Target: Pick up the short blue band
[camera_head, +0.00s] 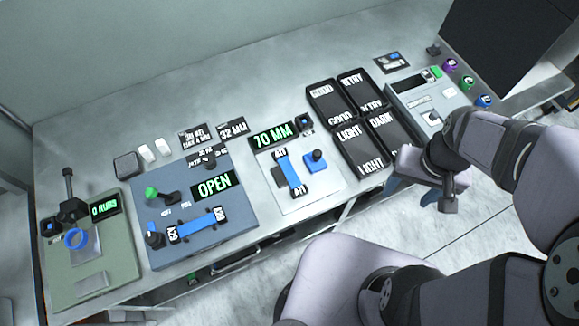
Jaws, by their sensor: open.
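One blue band (289,168) lies on the white station in the middle of the table, with dark, white-lettered pieces at both ends. A second blue band (197,226) lies on the blue-grey station to the left, also with dark end pieces. A blue ring (75,239) sits on the green station at far left. I cannot tell for certain which is the short blue band. My gripper (413,194) is at the right, off the table's front edge and above the floor. Its bluish fingers are apart and empty, well to the right of both bands.
Black trays (351,133) marked GOOD, RETRY, LIGHT and DARK stand between the white station and a grey panel (425,105). A green knob (151,192) and dark levers rise from the blue-grey station. A blue knob (316,158) stands beside the middle band. The table's back strip is mostly clear.

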